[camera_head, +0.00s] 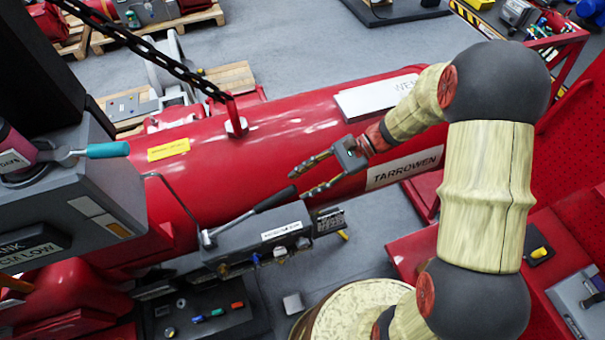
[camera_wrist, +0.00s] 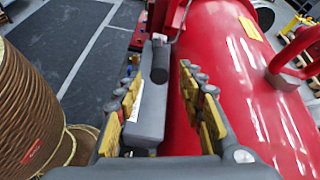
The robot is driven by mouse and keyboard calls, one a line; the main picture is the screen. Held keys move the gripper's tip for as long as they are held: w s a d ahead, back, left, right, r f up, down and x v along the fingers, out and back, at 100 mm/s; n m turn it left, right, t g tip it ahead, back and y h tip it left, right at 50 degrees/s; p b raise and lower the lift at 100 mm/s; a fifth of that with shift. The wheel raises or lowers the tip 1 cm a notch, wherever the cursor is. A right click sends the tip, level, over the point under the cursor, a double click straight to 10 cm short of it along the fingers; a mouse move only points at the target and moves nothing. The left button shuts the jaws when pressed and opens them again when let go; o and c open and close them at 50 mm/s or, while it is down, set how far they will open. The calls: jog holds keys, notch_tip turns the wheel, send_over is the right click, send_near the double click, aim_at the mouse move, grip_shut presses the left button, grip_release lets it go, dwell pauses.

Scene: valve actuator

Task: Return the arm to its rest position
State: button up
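My gripper (camera_head: 298,184) hangs over the red cylinder in the head view, its two yellowish fingers spread apart with nothing between them. In the wrist view my gripper (camera_wrist: 163,74) also shows open, one finger on each side. My arm comes in from the right of the head view, bent at the elbow. A lever with a black handle (camera_head: 275,199) rises from the grey box below the cylinder, its handle end close to my fingertips. The same black handle (camera_wrist: 160,62) shows between and beyond the fingers in the wrist view. I cannot tell whether anything touches it.
The large red cylinder (camera_head: 280,135) lies behind the gripper. A chain (camera_head: 150,52) runs to a lug on its top. A grey housing with a teal-handled lever (camera_head: 108,150) stands at the left. A grey control box (camera_head: 262,240) is below. Open floor (camera_head: 300,45) shows behind.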

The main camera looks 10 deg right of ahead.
jog(key=s+d+r+n+t+h, duration=0.4)
jog(key=s+d+r+n+h, duration=0.25)
jog(key=r, duration=0.35)
jog(key=s+d+r+n+t+h, duration=0.5)
jog(key=s+d+r+n+h, duration=0.15)
jog(key=r, duration=0.35)
notch_tip(320, 180, down, 20)
jog(key=b, duration=1.9)
jog(key=shift+s+d+m+y+b, duration=0.25)
jog(key=shift+d+m+y+b, duration=0.05)
jog(key=shift+m+y+b, duration=0.1)
jog(key=shift+r, duration=0.15)
